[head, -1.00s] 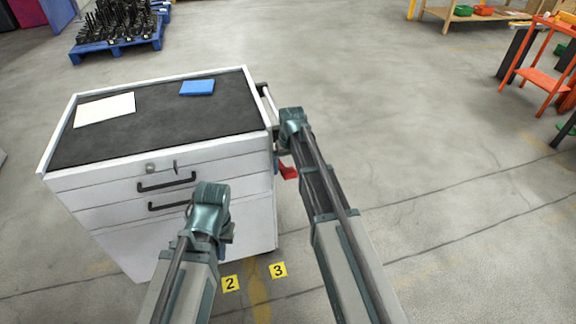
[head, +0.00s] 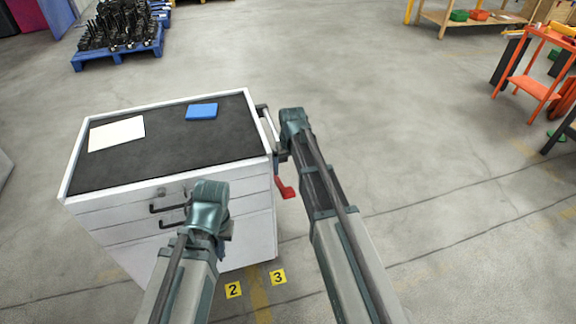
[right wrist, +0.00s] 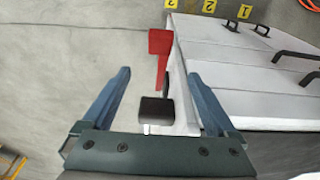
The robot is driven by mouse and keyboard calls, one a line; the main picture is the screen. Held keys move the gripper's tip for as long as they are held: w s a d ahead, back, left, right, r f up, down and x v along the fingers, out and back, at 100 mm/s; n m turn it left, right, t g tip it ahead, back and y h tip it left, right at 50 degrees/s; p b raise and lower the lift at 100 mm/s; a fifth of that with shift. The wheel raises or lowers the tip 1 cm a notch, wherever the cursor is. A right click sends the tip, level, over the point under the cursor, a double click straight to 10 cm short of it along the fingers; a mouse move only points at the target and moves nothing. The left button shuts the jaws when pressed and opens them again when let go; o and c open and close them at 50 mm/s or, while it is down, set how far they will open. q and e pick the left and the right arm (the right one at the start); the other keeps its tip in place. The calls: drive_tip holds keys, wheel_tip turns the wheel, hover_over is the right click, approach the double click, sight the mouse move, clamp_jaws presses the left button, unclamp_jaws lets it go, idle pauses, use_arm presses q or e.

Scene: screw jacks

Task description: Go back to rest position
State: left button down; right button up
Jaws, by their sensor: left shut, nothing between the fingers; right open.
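My left gripper (head: 228,233) is at the end of the left arm, in front of the drawer cabinet (head: 250,180) in the head view. It is shut and empty; the wrist mostly hides its fingers. My right gripper (right wrist: 159,70) is open in the right wrist view, its two blue fingers well apart. A black block (right wrist: 157,110) and a red lever (right wrist: 161,48) show between the fingers in that picture; I see no grip on either. In the head view, my right wrist is beside the cabinet's right side, near its push handle (head: 268,122).
The cabinet's dark top carries a white sheet (head: 117,133) and a blue block (head: 201,112). Its red lever (head: 286,188) sticks out at lower right. A blue pallet (head: 118,52) and an orange shelf (head: 537,85) stand farther off.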

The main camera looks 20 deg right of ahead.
use_arm(q)
drive_tip(key=shift+r+p, duration=0.3)
drive_tip(key=shift+r, duration=0.35)
use_arm(e)
drive_tip(key=shift+s+r, duration=0.1)
drive_tip(key=shift+r, duration=0.55)
drive_tip(key=shift+a, duration=0.1)
use_arm(q)
wheel_tip(320, 180, up, 2)
drive_tip(key=shift+p, duration=1)
use_arm(e)
drive_tip(key=s+a+n, duration=0.1)
drive_tip(key=s+a, duration=0.3)
drive_tip(key=s, duration=0.4)
drive_tip(key=s+a+r+n+g+h, duration=0.1)
drive_tip(key=s+a, duration=0.4)
drive_tip(key=s, duration=0.3)
drive_tip(key=s+a+r+n+g, duration=0.1)
drive_tip(key=s+a, duration=0.3)
drive_tip(key=s, duration=0.4)
drive_tip(key=shift+s+a, duration=0.25)
drive_tip(key=shift+s, duration=0.15)
use_arm(q)
drive_tip(key=shift+d, duration=0.1)
use_arm(e)
drive_tip(key=shift+d, duration=0.1)
